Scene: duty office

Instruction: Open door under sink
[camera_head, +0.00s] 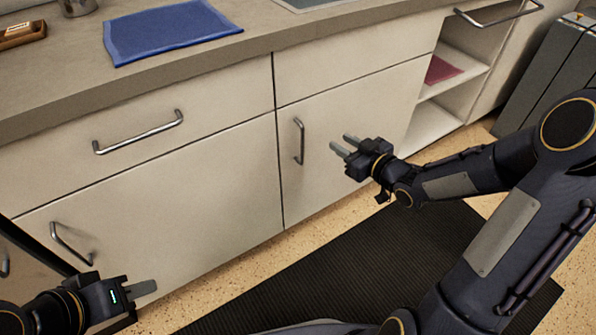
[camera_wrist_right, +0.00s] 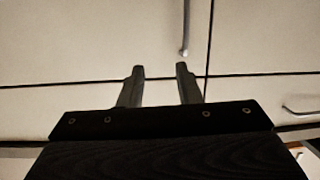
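The cabinet door under the sink (camera_head: 348,108) is a cream panel that sits closed, below the counter with the sink edge (camera_head: 305,3). Its vertical metal handle (camera_head: 299,141) is near the door's left edge. My right gripper (camera_head: 341,143) is open and empty, in front of the door and to the right of the handle. In the right wrist view its two fingers (camera_wrist_right: 158,70) are apart with nothing between them, and a handle (camera_wrist_right: 185,30) shows beyond them. My left gripper (camera_head: 150,288) is low at the left, in front of the neighbouring door; its finger gap is not clear.
The left door (camera_head: 180,215) and the drawer above it have metal handles. A blue cloth (camera_head: 165,30) lies on the counter. Open shelves (camera_head: 450,85) with a red item and a grey bin (camera_head: 545,75) stand at the right. A black mat (camera_head: 330,275) covers the floor.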

